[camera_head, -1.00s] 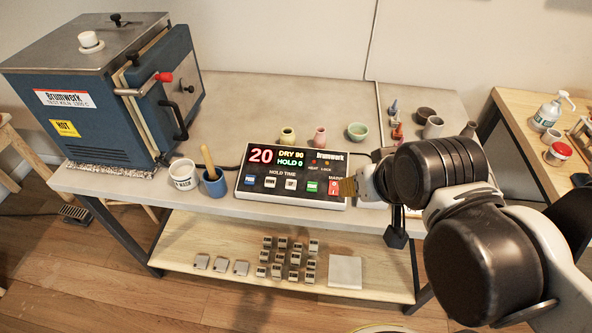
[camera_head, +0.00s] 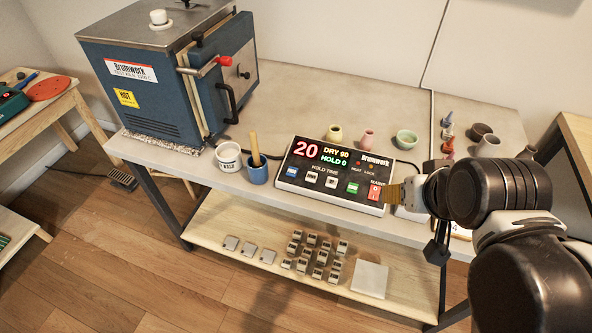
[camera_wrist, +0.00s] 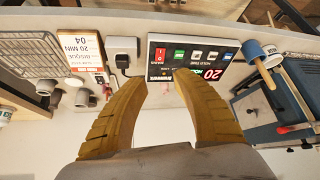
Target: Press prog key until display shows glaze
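The kiln controller (camera_head: 313,188) is a black and white box lying on the bench. Its lit display (camera_head: 322,153) reads 20 in red, DRY 90 in yellow and HOLD 0 in green. The blue key (camera_head: 292,171), which appears to be the prog key, is leftmost in the key row. My gripper (camera_head: 393,193) is over the controller's right end, by the red mains switch (camera_head: 375,191). The wrist view sees the controller (camera_wrist: 226,53) upside down, beyond my two tan fingers (camera_wrist: 158,80). The fingers are wide apart with nothing between them.
A blue kiln (camera_head: 160,85) stands on the bench at left. A white tub (camera_head: 229,157) and a blue mug (camera_head: 258,171) with a wooden handle stand left of the controller. Small pots, including a green bowl (camera_head: 406,139), stand behind it. The lower shelf holds several small grey blocks.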

